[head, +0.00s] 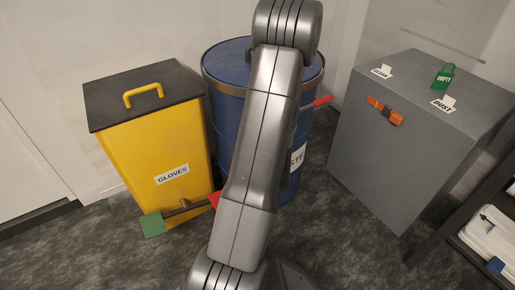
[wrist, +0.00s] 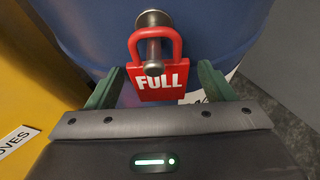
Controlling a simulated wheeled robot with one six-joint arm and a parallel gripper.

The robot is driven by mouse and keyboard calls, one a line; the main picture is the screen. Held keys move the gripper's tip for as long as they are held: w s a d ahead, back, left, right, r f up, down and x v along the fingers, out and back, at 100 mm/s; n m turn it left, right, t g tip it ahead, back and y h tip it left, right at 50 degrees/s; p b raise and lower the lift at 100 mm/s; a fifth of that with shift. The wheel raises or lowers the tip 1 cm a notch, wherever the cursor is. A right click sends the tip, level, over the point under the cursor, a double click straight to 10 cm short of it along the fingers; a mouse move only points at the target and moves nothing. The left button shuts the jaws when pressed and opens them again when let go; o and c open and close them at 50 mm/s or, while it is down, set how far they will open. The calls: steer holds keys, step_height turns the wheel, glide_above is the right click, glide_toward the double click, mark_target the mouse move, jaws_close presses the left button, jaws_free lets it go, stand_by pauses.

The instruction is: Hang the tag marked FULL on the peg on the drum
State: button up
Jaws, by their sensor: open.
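The red tag marked FULL (wrist: 163,82) is in the wrist view, upright, its lettering facing me. Its loop appears to be around the metal peg (wrist: 152,20), with the plate hanging below, in front of the blue drum (wrist: 85,25). My gripper (wrist: 165,75) is open, with one green finger on each side of the tag. The right finger stands clear of the tag; the left is very close, and I cannot tell whether it touches. In the head view the drum (head: 226,65) stands in the middle, and my arm hides the peg and gripper.
A yellow GLOVES bin (head: 160,140) stands left of the drum, with a green-ended dark bar (head: 165,217) low in front. A grey cabinet (head: 390,150) on the right carries a green EMPTY tag (head: 445,76) and an orange latch (head: 385,110). A red lever (head: 322,101) sticks out near the drum rim.

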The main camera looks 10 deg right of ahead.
steer(key=v, duration=1.3)
steer(key=shift+s, duration=0.35)
steer(key=shift+a+r, duration=0.1)
steer(key=x, duration=1.2)
steer(key=shift+w+r, duration=0.1)
steer(key=shift+w, duration=0.05)
